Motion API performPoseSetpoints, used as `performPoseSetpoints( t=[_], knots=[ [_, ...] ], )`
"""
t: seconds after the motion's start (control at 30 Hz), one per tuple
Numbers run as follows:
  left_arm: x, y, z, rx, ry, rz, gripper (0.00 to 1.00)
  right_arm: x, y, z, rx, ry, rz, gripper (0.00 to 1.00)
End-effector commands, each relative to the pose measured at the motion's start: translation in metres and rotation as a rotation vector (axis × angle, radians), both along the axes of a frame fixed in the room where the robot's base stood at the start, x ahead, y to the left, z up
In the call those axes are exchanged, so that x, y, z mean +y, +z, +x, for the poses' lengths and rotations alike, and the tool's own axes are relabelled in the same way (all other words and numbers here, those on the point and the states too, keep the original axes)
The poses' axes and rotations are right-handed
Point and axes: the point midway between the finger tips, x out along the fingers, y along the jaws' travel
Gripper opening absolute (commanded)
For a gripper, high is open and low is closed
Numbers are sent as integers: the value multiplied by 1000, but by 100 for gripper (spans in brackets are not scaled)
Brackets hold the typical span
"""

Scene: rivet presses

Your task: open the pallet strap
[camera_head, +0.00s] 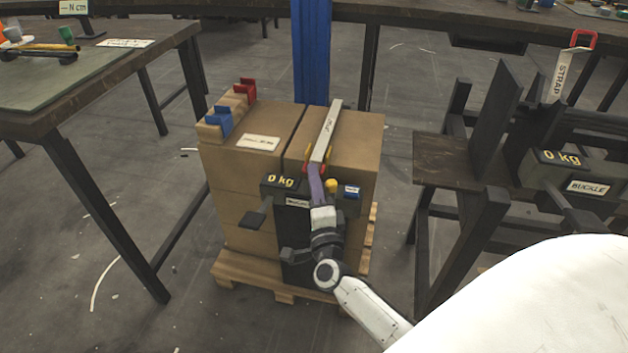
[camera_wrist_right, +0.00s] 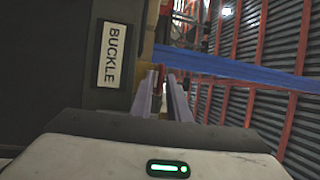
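A pale grey strap (camera_head: 327,128) with small lettering runs over the top of the cardboard boxes (camera_head: 232,178) on a wooden pallet (camera_head: 232,264). At its near end are small red and yellow parts (camera_head: 307,167). My right gripper (camera_head: 316,180) reaches up from below, its purple-grey fingers right at that end. In the right wrist view a narrow gap shows between the fingers (camera_wrist_right: 166,92), with something red near their tips; whether they grip it is unclear. A dark unit with a "BUCKLE" label (camera_wrist_right: 113,54) stands beside them. My left gripper is not in view.
Red and blue holders (camera_head: 219,121) sit on the left boxes. A bench (camera_head: 446,160) with another "0 kg" unit stands right; a table (camera_head: 96,88) stands left.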

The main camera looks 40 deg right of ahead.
Motion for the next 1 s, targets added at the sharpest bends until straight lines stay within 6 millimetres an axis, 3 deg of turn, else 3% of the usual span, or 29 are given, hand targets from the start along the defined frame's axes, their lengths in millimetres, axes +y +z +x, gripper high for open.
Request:
performPoseSetpoints(
  t=[0.23, 0.33, 1.0],
  knots=[
    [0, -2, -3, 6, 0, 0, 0, -1, 0, 1, 0, 0, 0, 15],
    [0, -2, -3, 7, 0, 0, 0, 0, 0, 1, 0, 0, 0, 0],
    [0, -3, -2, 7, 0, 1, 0, 0, 0, 0, 0, 0, 0, 0]
  ],
)
